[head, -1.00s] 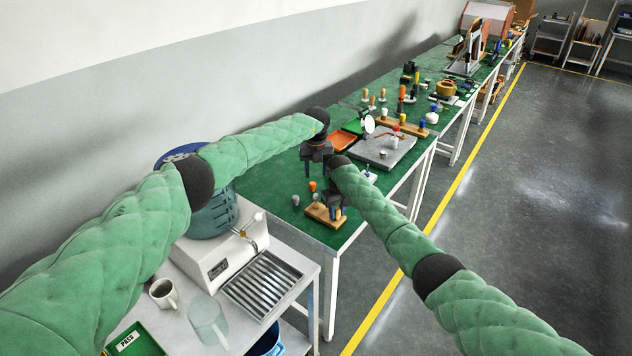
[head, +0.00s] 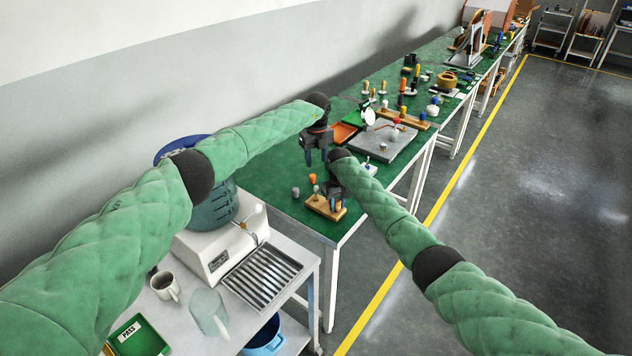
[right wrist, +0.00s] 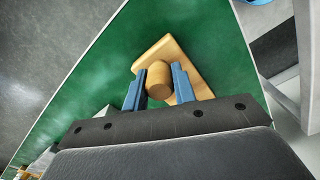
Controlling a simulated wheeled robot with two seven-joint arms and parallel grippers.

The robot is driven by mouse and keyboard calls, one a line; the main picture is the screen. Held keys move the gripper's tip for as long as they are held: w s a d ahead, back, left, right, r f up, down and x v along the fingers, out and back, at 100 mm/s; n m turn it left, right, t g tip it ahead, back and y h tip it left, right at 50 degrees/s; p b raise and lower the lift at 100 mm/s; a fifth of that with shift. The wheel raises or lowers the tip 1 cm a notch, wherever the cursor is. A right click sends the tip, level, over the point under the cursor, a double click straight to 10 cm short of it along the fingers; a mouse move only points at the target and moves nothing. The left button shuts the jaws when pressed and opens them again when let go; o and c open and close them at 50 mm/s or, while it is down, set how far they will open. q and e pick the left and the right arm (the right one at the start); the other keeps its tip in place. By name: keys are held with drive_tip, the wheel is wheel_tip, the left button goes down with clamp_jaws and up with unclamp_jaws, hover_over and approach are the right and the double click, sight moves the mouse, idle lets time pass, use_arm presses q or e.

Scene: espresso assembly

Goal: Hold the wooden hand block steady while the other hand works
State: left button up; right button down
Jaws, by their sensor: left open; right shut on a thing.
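The wooden hand block (head: 319,207) lies on the green table top near its front corner. A round wooden handle (right wrist: 158,80) stands up from it in the right wrist view, between my right gripper's blue fingers (right wrist: 160,86). My right gripper (head: 337,203) is shut on that handle, with the block's flat base (right wrist: 180,58) resting on the table. My left gripper (head: 316,158) is open and empty, in the air beyond the block and higher up. My right gripper hides part of the block in the head view.
A grey piece (head: 295,191) and an orange piece (head: 312,179) stand near the block. Green table top is clear left of the pieces.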

sight(316, 186)
use_arm(q)
wheel_tip(316, 186, down, 12)
drive_tip(key=shift+r+n, duration=0.1)
drive_tip(key=shift+n, duration=0.9)
clamp_jaws()
